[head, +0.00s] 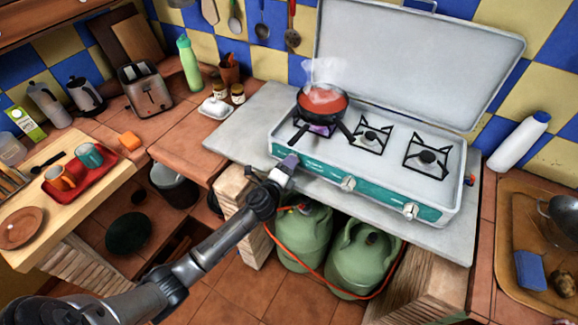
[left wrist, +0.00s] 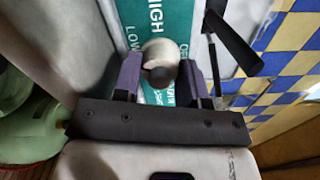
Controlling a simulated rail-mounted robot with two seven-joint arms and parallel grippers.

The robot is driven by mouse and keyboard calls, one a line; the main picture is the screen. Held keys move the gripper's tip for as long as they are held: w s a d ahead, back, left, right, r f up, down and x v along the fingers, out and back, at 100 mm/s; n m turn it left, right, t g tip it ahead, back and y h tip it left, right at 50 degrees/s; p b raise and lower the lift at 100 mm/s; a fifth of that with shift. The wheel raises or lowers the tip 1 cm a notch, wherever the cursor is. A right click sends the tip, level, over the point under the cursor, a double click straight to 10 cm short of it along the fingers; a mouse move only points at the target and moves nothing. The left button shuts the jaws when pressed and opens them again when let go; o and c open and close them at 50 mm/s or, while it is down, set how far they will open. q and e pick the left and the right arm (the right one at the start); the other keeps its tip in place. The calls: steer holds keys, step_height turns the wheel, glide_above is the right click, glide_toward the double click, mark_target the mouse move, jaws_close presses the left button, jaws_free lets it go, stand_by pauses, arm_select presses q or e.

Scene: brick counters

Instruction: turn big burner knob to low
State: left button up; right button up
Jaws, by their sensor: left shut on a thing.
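The white camping stove (head: 312,165) has a teal front panel with several knobs. My left gripper (head: 287,165) is at the left end of this panel, shut on the leftmost knob. In the left wrist view the round pale knob (left wrist: 161,57) sits between the two purple-grey fingers of the gripper (left wrist: 160,82). The teal panel (left wrist: 178,15) around it reads "HIGH" and "LOW". The knob's pointer is not clear. The middle knob (head: 348,183) and right knob (head: 410,210) are free. My right gripper is not in view.
A steaming pan of red food (head: 323,104) sits on the left burner, its dark handles reaching toward the front. The stove lid (head: 420,50) stands open behind. Green gas bottles (head: 303,235) with an orange hose are below the counter. The middle and right burners are bare.

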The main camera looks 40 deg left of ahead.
arm_select(q)
steer(key=shift+n, duration=0.6)
steer(key=o, duration=0.9)
